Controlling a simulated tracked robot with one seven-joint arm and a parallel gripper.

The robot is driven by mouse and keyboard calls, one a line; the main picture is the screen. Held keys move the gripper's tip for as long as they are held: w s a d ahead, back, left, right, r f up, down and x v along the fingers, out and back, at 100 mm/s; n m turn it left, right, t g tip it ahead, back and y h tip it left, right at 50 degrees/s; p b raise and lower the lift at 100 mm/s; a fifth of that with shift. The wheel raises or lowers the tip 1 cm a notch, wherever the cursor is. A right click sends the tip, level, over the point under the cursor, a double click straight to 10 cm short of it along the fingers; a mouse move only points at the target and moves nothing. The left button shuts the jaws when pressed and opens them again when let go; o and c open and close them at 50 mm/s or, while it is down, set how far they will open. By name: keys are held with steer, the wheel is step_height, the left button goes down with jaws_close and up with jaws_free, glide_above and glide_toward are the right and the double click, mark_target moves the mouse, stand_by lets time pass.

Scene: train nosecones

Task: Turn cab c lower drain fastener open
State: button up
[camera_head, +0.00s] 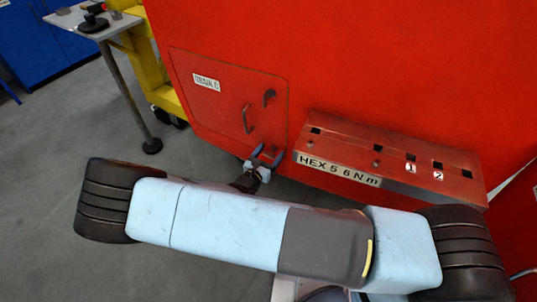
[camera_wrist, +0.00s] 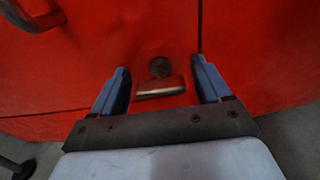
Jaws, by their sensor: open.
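The drain hatch (camera_head: 225,105) is a red panel with a small white label, set in the red cab wall. In the wrist view the lower fastener (camera_wrist: 160,87) is a round dark pivot with a short metallic lever, which lies nearly crosswise between the fingers. My gripper (camera_wrist: 161,66) is open, with one blue finger on each side of the fastener and a gap to it on both sides. In the head view my gripper (camera_head: 266,154) is at the hatch's lower right corner and largely hides the lower fastener. The upper fastener (camera_head: 269,97) is a dark lever.
A dark bar handle (camera_head: 246,119) stands out from the hatch. A red ledge (camera_head: 430,172) marked "HEX 5 6 Nm", with several square holes, juts out at right. A grey table (camera_head: 70,22) and a yellow cart (camera_head: 150,65) stand at left. Grey floor is clear at left.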

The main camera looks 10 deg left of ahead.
steer(key=shift+c, duration=0.4)
steer(key=shift+a, duration=0.1)
steer(key=c, duration=1)
steer(key=shift+o, duration=0.2)
steer(key=shift+n, duration=0.4)
steer(key=n, duration=0.3)
steer(key=shift+n, duration=0.4)
steer(key=n, duration=0.4)
steer(key=shift+n, duration=0.3)
steer(key=n, duration=0.5)
steer(key=shift+a, duration=0.15)
steer(key=shift+f+n, duration=0.15)
steer(key=shift+n, duration=1.85)
